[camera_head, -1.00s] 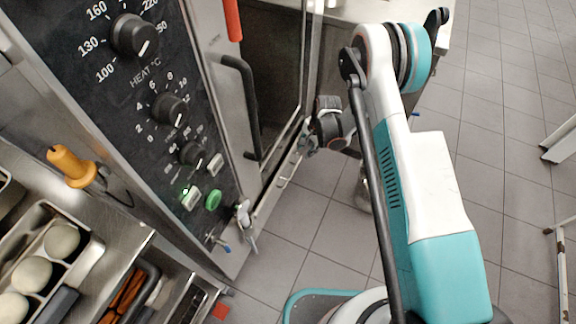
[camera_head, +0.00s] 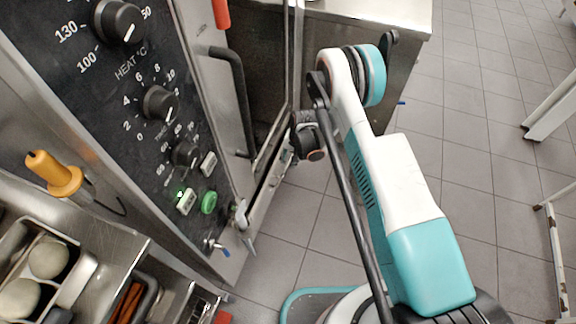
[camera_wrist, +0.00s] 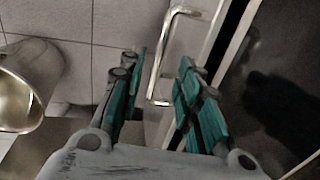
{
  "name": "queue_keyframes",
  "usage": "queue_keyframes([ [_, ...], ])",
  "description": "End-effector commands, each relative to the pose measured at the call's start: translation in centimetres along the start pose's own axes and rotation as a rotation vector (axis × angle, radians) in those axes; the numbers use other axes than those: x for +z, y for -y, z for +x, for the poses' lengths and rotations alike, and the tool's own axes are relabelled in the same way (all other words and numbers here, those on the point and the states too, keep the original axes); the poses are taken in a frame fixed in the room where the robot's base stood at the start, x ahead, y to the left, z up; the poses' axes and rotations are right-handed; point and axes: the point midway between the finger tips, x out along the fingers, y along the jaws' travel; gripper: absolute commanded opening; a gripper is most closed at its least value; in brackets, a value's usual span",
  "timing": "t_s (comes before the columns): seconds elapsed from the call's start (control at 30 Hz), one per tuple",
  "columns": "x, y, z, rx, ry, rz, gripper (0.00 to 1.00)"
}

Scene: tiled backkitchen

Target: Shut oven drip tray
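The oven (camera_head: 75,85) stands at the left in the head view, with its black control panel and a glazed front. A narrow metal ledge, perhaps the drip tray (camera_head: 263,203), runs along the lower front edge; I cannot tell how far out it is. My gripper shows only in part in the head view, close to this ledge and behind my wrist. In the wrist view my gripper (camera_wrist: 160,97) is open, its green-padded fingers apart. A bright bent metal handle (camera_wrist: 182,12) on a pale panel reaches down into the gap between the fingers. I cannot tell whether they touch it.
A black oven door handle (camera_head: 240,95) and a dark glass pane (camera_head: 262,60) are close to my arm. A yellow-handled probe (camera_head: 55,174) and trays of eggs (camera_head: 48,258) are at the lower left.

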Motion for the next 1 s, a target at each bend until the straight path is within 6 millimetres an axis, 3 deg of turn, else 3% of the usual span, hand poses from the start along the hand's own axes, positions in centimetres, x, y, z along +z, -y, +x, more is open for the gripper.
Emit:
queue_keyframes([
  [0.03,0.0,0.0,1.2,0.000,0.000,0.000,0.31],
  [0.23,0.0,0.0,3.4,0.000,0.000,0.001,0.31],
  [0.63,0.0,0.0,4.0,0.000,0.000,0.001,0.31],
  [0.67,0.0,0.0,4.0,0.000,0.000,0.001,0.29],
  [0.8,0.0,0.0,4.0,0.000,0.000,0.001,0.00],
  [1.0,0.0,0.1,4.0,0.000,0.000,0.001,0.00],
])
